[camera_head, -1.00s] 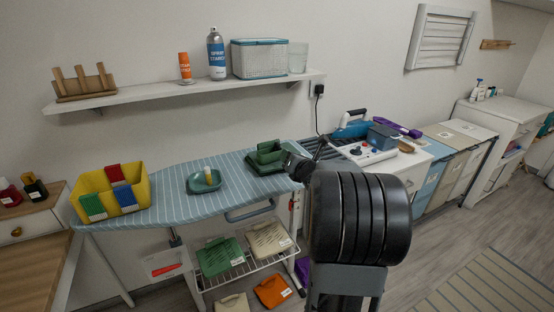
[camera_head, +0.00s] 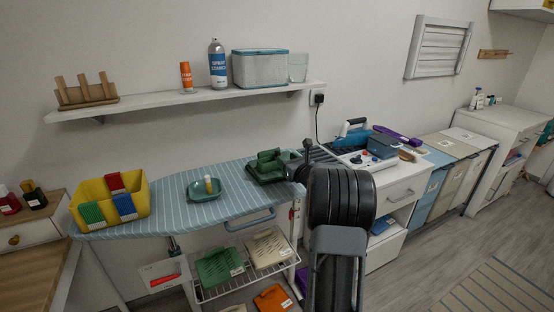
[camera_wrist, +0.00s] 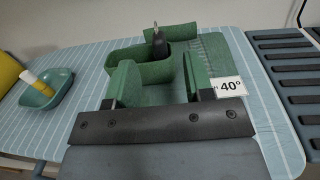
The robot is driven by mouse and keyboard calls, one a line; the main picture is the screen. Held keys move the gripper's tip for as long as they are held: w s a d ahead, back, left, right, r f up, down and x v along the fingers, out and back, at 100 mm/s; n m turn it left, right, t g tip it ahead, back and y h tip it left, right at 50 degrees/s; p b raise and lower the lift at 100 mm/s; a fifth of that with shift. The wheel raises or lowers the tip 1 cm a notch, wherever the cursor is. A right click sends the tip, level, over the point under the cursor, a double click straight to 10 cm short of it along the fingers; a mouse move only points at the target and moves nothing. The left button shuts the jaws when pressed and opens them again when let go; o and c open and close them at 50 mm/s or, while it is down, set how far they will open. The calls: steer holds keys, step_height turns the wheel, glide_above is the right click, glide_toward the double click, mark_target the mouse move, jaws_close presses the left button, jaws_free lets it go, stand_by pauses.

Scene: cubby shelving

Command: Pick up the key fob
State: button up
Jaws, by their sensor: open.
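A black key fob (camera_wrist: 160,42) with a small metal tip stands in a green open box (camera_wrist: 130,57) in the wrist view. The box is part of a green holder with a "40°" label, resting on the striped ironing board. The holder also shows in the head view (camera_head: 266,170), where I cannot make out the fob. My gripper (camera_wrist: 157,72) is open and empty, with its green-faced fingers apart in front of the box. The fob lies beyond the fingertips, between their lines. In the head view my arm hides part of the area right of the holder.
A white cabinet (camera_head: 402,192) with an iron stands right. A shelf (camera_head: 180,97) runs above.

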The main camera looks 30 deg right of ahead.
mark_target(280, 153)
steer(key=shift+w+r+p, duration=0.15)
steer(key=shift+w+p, duration=0.65)
steer(key=shift+w, duration=1.8)
jaws_close()
